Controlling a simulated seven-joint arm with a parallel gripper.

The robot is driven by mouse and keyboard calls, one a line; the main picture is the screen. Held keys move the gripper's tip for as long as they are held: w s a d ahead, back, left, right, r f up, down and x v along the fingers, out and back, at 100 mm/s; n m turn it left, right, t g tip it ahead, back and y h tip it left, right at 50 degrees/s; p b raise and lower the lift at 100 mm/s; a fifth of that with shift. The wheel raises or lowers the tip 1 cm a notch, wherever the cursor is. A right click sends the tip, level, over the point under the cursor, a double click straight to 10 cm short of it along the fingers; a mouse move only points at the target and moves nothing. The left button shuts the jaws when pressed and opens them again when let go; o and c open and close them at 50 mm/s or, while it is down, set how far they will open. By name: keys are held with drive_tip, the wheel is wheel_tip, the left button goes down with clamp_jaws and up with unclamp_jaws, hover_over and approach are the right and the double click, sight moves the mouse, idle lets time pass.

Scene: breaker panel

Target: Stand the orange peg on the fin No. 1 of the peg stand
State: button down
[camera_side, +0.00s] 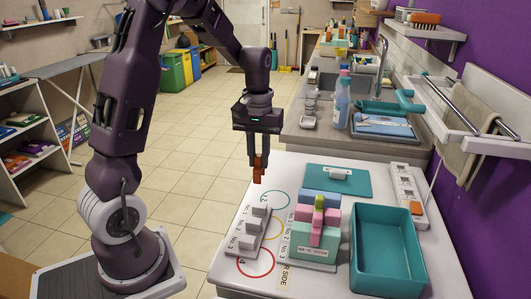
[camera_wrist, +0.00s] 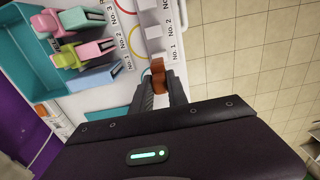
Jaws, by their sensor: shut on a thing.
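My gripper (camera_side: 258,162) is shut on the orange peg (camera_side: 258,174), which hangs roughly upright between the fingertips in the side view. In the wrist view my gripper (camera_wrist: 161,85) grips the orange peg (camera_wrist: 158,76) too. The peg stand (camera_side: 246,237) is a pale grey piece with stepped fins on the white bench. In the side view the peg is above the far end of the stand. In the wrist view the stand (camera_wrist: 153,31) lies just beyond the peg, and the label No. 1 (camera_wrist: 172,53) is the label nearest it. The peg appears apart from the stand.
A teal tray (camera_side: 388,289), a teal mat (camera_side: 352,187) and a power strip (camera_side: 406,188) lie farther right. Coloured rings are on the bench.

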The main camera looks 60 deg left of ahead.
sight(259, 165)
drive_tip(key=shift+f, duration=0.1)
drive_tip(key=shift+f, duration=3.4)
drive_tip(key=shift+f, duration=2.25)
drive_tip(key=c, duration=1.2)
unclamp_jaws()
wheel_tip(259, 165, up, 7)
drive_tip(key=shift+r, duration=0.1)
